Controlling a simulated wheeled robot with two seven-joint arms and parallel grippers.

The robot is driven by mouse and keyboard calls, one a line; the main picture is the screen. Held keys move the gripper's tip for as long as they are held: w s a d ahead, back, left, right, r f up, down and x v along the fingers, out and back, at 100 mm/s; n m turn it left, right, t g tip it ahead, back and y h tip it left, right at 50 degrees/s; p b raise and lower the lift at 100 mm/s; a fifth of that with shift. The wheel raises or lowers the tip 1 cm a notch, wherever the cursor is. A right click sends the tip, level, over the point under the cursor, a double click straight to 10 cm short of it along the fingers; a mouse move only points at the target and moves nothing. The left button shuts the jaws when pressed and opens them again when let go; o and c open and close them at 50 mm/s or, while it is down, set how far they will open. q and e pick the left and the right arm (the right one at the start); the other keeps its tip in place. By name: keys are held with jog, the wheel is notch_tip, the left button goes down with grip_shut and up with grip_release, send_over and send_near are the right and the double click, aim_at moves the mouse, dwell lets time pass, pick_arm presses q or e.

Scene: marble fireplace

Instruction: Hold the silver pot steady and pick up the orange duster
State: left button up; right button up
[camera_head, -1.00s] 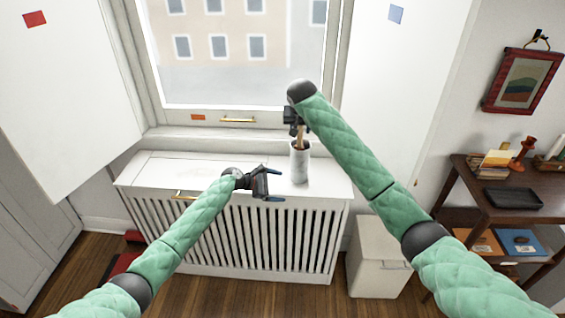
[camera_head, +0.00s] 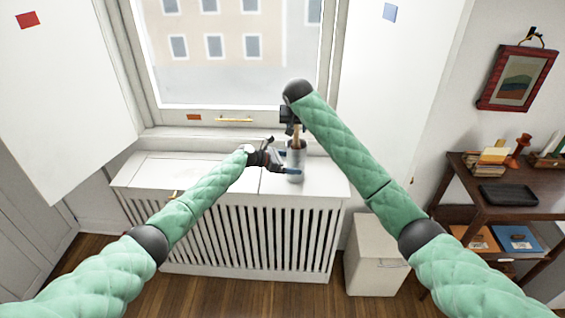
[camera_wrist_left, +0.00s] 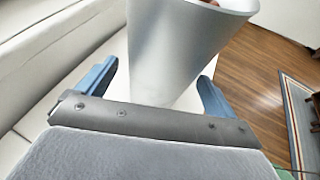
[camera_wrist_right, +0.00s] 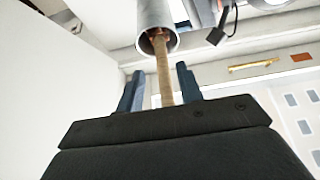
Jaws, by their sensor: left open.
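The silver pot (camera_head: 296,160) stands upright on the white radiator cover. My left gripper (camera_head: 284,157) is open, with its fingers on either side of the pot. In the left wrist view the pot (camera_wrist_left: 180,50) fills the space between the blue fingers; contact is unclear. The duster's tan-orange handle (camera_head: 297,137) sticks up out of the pot; its lower end is hidden inside. My right gripper (camera_head: 292,124) is above the pot, pointing down. In the right wrist view the handle (camera_wrist_right: 163,75) runs between the open fingers, with gaps on both sides.
The radiator cover (camera_head: 215,178) is otherwise clear on top. The window (camera_head: 225,60) and its sill are close behind. A dark wooden shelf (camera_head: 520,205) with several items is further right.

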pick_arm(q)
jog(key=shift+x, duration=1.35)
jog(key=c, duration=1.1)
jog(key=shift+c, duration=0.2)
pick_arm(e)
jog(key=shift+o, duration=0.4)
jog(key=shift+o, duration=0.6)
